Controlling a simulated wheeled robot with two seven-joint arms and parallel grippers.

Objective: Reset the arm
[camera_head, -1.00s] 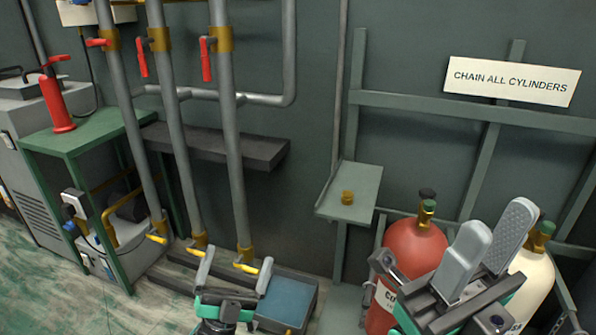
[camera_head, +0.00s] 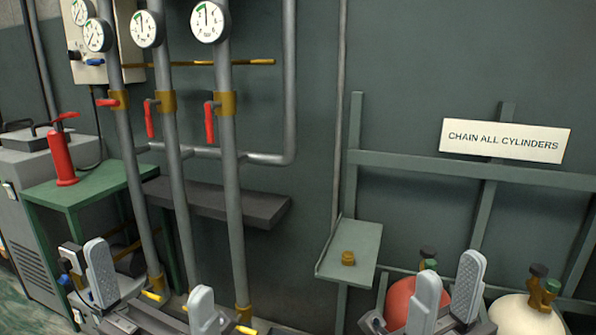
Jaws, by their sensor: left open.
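My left gripper (camera_head: 152,285) is at the bottom left, in front of the pipes. Its two grey fingers stand wide apart with nothing held between them. My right gripper (camera_head: 448,278) is at the bottom right, in front of the red cylinder (camera_head: 402,293). Its two fingers point up with a gap between them and nothing visible in it. Both forearms are cut off by the bottom edge. Whether either gripper touches anything behind it cannot be told.
A cream cylinder (camera_head: 520,318) stands at the lower right. A small shelf (camera_head: 358,237) holds a brass fitting (camera_head: 348,258). Vertical pipes with red valve handles and gauges (camera_head: 209,22) rise at left. A green table (camera_head: 80,190) carries a red pump (camera_head: 61,158). A dark ledge (camera_head: 215,202) juts out.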

